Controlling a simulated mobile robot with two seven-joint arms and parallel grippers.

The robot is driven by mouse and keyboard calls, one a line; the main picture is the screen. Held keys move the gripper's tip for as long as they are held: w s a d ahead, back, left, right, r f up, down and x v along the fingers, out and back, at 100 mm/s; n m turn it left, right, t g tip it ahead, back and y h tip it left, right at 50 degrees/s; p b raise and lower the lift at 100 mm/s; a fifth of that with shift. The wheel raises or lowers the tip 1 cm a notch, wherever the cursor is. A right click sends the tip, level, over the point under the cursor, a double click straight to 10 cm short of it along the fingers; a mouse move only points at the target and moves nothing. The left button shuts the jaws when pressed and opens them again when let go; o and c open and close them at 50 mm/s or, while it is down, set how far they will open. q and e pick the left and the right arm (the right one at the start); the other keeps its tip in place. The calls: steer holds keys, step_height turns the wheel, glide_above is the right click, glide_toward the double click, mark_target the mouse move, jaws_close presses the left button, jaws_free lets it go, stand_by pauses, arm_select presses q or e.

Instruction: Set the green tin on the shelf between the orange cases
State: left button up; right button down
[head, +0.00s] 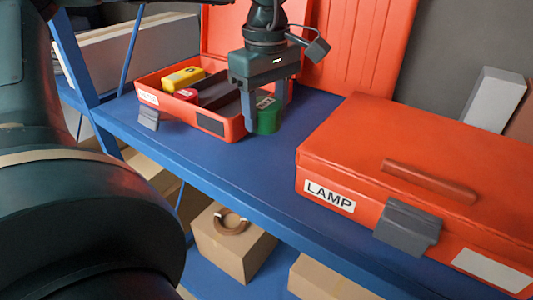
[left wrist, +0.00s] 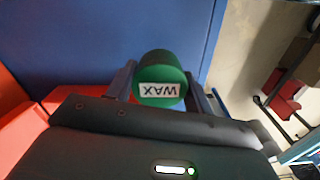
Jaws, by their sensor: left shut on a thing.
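The green tin (head: 268,120) has a white label and shows in the head view just right of the open orange case (head: 236,128). My left gripper (head: 266,108) points down and is shut on the tin, one finger on each side. In the left wrist view the tin (left wrist: 160,78) reads "WAX" and sits between the fingers over the blue shelf. The tin is low over the shelf (head: 225,165); I cannot tell whether it touches. The closed orange case (head: 400,165) labelled "LAMP" stands to the right, apart from the tin. My right gripper is not in view.
The open case holds a yellow item (head: 183,78), a red item (head: 187,95) and dark parts; its lid stands up behind. Bare shelf lies between the cases. A cardboard box (head: 232,245) with a brown ring is on the lower shelf. A blue post (head: 75,60) rises at left.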

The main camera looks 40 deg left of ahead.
mark_target(265, 104)
arm_select(q)
step_height(265, 104, down, 8)
steer(key=shift+p, duration=0.35)
steer(key=shift+f, duration=0.15)
steer(key=o, duration=1.1)
steer(key=shift+c, duration=0.2)
steer(key=shift+r, duration=0.3)
step_height(265, 104, up, 12)
steer(key=shift+f+b, duration=0.1)
steer(key=shift+b, duration=0.25)
